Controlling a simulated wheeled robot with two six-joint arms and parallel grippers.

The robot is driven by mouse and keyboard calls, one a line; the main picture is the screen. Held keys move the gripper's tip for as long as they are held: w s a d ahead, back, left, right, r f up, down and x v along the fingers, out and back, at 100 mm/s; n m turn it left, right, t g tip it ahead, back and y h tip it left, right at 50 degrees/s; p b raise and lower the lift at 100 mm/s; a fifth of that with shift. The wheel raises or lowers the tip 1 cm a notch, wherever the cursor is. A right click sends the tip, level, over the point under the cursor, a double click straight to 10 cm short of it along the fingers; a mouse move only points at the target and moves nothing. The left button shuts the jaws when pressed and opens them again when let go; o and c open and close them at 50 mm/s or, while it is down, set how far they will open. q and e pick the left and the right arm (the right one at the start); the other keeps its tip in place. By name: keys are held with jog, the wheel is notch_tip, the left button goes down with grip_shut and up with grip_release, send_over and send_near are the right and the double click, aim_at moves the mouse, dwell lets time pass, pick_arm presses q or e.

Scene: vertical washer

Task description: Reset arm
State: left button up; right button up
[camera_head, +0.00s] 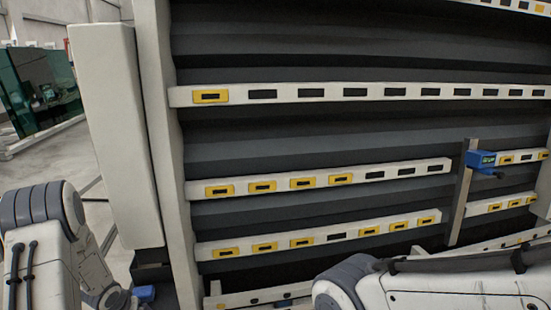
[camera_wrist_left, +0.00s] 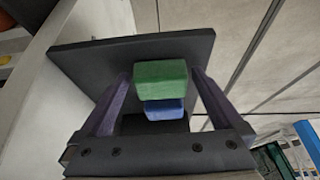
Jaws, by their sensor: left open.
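My left gripper (camera_wrist_left: 160,76) shows in the left wrist view with its two dark purple fingers spread apart. A green block (camera_wrist_left: 160,82) and a blue block (camera_wrist_left: 165,109) appear between the fingers, in front of a dark flat plate (camera_wrist_left: 90,62). I cannot tell whether the fingers touch the blocks; the jaws are open. In the head view my left arm (camera_head: 45,240) comes in at the lower left, and its gripper is mostly hidden or cut off. My right arm (camera_head: 440,285) lies across the lower right, with its gripper out of view.
A large washer rack with dark panels fills the head view, crossed by white rails (camera_head: 330,92) bearing yellow and black slots. A blue device (camera_head: 482,160) is on an upright post (camera_head: 460,205) at right. A white column (camera_head: 115,130) stands near my left arm. Open floor shows at far left.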

pick_arm(q)
jog(key=shift+r+p, duration=1.7)
jog(key=shift+r, duration=0.15)
